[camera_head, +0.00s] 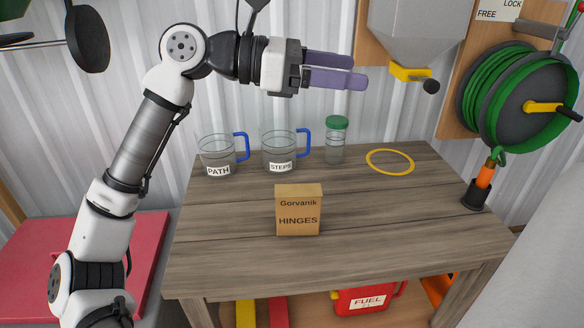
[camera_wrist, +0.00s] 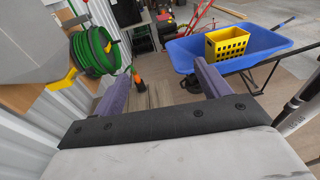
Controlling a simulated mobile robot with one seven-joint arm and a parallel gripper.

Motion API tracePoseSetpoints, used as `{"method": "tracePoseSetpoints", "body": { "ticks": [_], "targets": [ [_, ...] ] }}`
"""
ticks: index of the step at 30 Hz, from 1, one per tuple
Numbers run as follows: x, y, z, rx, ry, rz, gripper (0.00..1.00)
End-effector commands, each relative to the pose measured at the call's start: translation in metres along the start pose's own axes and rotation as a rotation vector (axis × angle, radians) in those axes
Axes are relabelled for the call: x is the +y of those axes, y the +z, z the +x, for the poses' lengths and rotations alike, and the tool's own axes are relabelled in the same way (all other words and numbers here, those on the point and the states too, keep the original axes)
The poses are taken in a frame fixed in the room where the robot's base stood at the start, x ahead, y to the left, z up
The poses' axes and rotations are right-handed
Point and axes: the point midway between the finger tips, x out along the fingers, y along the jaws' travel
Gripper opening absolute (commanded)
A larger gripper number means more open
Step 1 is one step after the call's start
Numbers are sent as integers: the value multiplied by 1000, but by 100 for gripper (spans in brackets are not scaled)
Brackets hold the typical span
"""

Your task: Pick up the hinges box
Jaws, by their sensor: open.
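The hinges box (camera_head: 298,211) is a small tan carton with "Gorvanik HINGES" on its front. It stands upright on the wooden table (camera_head: 230,255), near the middle in the head view. My gripper (camera_head: 362,71) is open and empty, with purple fingers pointing right, well above the table and up and to the right of the box. In the wrist view my gripper (camera_wrist: 160,78) has its two fingers spread apart with nothing between them. I cannot make out the box in the wrist view.
Behind the box stand a glass mug labelled PATH (camera_head: 218,152), a mug labelled STEPS (camera_head: 280,148) and a green-lidded jar (camera_head: 335,142). A yellow ring (camera_head: 371,153) lies back right. A hose reel (camera_head: 522,100) hangs at right. The tabletop around the box is clear.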

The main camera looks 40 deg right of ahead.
Motion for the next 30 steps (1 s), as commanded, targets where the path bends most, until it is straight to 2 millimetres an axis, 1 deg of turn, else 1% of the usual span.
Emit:
{"method": "tracePoseSetpoints", "body": {
  "ticks": [1,2,3,4,5,6,8,9,12,15,17,20,27,30],
  "targets": [
    [23,-27,30,188,-3,5,75],
    [35,-46,41,296,-5,10,75],
    [50,-73,51,441,-6,14,75],
    [61,-92,55,547,-6,18,75],
    [71,-109,56,651,-6,20,75],
    [82,-130,52,783,-4,22,75],
    [98,-154,41,961,0,20,75],
    [105,-165,30,1067,4,16,75],
    [119,-182,4,1272,14,0,75],
    [126,-188,-16,1394,22,-15,75],
    [128,-191,-22,1433,25,-21,75],
    [129,-203,-25,1456,23,-26,75],
    [128,-250,-18,1451,21,-25,75],
    [128,-264,-16,1451,23,-25,75]
  ]
}}
